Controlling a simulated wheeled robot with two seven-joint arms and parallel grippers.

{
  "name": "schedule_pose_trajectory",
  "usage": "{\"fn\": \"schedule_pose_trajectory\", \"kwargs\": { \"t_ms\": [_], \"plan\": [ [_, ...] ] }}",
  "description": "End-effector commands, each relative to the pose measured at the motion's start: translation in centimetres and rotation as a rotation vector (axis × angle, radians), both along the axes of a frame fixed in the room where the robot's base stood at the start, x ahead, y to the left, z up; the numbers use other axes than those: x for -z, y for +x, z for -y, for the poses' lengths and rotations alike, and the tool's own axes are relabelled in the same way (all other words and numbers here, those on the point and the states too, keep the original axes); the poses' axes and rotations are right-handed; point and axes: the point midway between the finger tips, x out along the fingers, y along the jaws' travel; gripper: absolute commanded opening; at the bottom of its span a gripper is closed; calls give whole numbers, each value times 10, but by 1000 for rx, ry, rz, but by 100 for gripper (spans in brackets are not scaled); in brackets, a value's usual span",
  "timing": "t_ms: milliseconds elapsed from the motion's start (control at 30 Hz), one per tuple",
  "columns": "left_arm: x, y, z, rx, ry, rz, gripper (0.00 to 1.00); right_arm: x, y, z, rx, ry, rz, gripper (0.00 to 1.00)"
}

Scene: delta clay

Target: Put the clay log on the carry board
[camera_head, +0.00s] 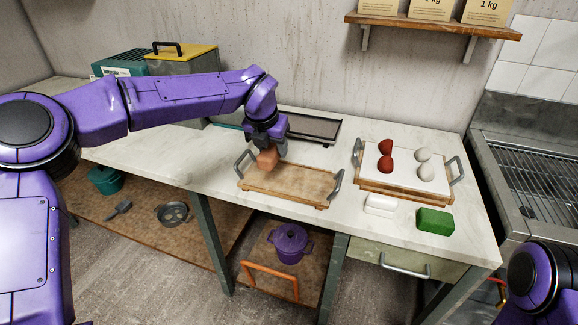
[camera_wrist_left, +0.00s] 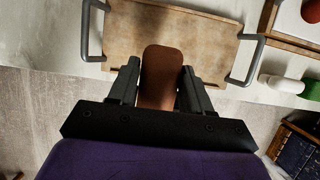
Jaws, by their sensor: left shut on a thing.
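The clay log (camera_head: 266,159) is a short orange-brown piece. My left gripper (camera_head: 266,146) is shut on it above the left part of the wooden carry board (camera_head: 297,182), which has a grey handle at each end. In the left wrist view the log (camera_wrist_left: 161,75) sits between the two fingers of the left gripper (camera_wrist_left: 160,88), with the board (camera_wrist_left: 206,42) behind it. I cannot tell whether the log's lower end touches the board. My right gripper is out of view; only part of my right arm shows at the lower right.
A second board (camera_head: 372,186) with a white top holds red and white clay pieces, to the right. A white block (camera_head: 380,205) and a green block (camera_head: 435,220) lie in front of it. A dark tray (camera_head: 314,128) lies behind the carry board.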

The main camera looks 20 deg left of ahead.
Motion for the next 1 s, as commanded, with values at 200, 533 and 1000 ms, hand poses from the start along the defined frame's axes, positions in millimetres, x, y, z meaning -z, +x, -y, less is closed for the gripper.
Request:
{"fn": "schedule_pose_trajectory", "kwargs": {
  "t_ms": [200,533,1000],
  "plan": [
    [43,36,22,2,1,-2,6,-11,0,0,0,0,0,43],
    [84,50,29,2,0,-2,6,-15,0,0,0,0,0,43],
    [96,50,29,1,-1,0,74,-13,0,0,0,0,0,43]
  ]
}}
